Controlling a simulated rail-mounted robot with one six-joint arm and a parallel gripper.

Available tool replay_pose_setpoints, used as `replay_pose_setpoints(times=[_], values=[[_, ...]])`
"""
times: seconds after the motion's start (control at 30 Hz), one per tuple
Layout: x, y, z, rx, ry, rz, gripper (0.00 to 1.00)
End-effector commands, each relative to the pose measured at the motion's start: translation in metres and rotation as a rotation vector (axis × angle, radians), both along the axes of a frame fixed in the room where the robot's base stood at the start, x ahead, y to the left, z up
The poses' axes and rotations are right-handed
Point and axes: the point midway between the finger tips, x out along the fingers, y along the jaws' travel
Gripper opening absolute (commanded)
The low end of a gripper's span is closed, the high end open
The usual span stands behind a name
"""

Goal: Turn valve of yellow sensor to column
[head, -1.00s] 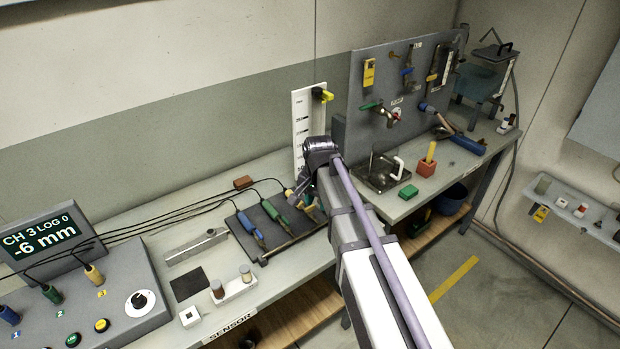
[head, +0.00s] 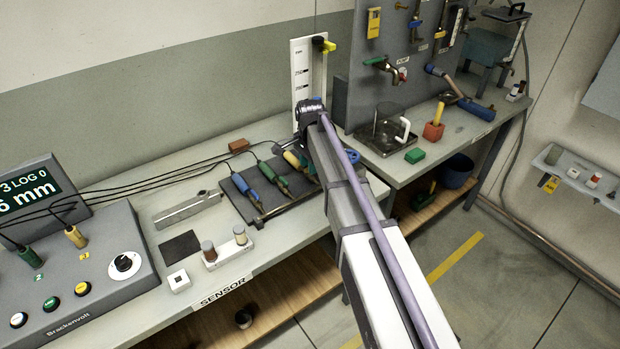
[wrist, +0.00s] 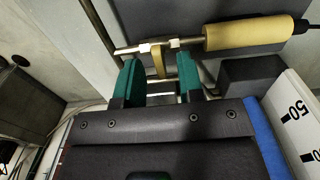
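The yellow sensor (wrist: 245,36) lies across the top of the wrist view, with a thin metal tube and two pale fittings on its left. Its yellow valve lever (wrist: 158,62) hangs from the tube between the fittings. My gripper (wrist: 160,75) is open, with one green fingertip on each side of the lever and a visible gap to each. I cannot tell how deep the lever sits between them.
A blue sensor (head: 245,186) and a green sensor (head: 272,175) lie left of the yellow one. A white scale board (head: 302,70) stands close behind, its scale also near my gripper in the wrist view (wrist: 292,118). Cables run left to the readout console (head: 100,275).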

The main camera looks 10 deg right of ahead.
Motion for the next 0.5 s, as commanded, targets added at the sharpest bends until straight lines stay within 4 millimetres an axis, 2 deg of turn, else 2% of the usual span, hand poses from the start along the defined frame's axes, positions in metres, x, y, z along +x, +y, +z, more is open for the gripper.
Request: replay_pose_setpoints(times=[0.03,0.3,0.5], values=[[0.0000,0.0000,-0.0087,0.000,0.000,0.000,0.35],[0.0000,0.0000,-0.0058,0.000,0.000,0.000,0.34],[0.0000,0.0000,-0.0058,0.000,0.000,0.000,0.15]])
